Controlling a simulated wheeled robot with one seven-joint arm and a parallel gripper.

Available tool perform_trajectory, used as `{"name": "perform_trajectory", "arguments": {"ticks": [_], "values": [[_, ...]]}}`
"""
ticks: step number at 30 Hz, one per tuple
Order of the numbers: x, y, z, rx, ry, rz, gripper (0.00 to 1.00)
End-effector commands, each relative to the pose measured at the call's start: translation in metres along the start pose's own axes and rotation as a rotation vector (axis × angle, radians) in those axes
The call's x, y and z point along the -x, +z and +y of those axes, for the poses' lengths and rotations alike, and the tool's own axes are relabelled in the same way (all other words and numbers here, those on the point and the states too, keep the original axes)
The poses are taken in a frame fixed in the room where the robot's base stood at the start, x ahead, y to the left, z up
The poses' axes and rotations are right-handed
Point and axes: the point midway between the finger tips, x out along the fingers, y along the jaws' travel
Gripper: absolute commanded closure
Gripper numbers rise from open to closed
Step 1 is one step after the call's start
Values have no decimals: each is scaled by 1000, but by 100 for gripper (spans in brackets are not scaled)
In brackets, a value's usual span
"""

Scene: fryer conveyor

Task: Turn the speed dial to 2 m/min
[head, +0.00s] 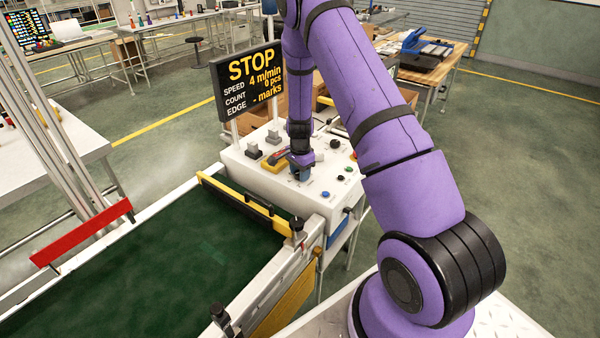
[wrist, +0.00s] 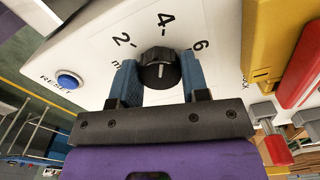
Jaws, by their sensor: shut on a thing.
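The black ribbed speed dial (wrist: 159,64) sits on the white control box, with the numbers 2, 4 and 6 printed around it. My gripper (wrist: 158,78) is shut on the dial, one blue finger on each side. A white line on the dial points roughly toward the 4. In the head view my gripper (head: 302,172) reaches down onto the control box (head: 247,178) and hides the dial. The black display (head: 248,82) reads STOP, speed 4 m/min, count 0 pcs.
A blue RESET button (wrist: 69,79) lies left of the dial in the wrist view. A yellow block with a red part (wrist: 272,45) stands close on the right. The green conveyor belt (head: 170,265) with a yellow-black bar (head: 240,203) runs in front of the box.

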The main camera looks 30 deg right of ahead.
Motion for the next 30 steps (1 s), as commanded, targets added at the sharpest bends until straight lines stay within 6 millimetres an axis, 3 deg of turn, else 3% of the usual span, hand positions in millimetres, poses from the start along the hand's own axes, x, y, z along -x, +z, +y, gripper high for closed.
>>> {"name": "perform_trajectory", "arguments": {"ticks": [8,30], "values": [[0,0,0,127,-1,0,82],[0,-1,0,790,-1,1,82]]}}
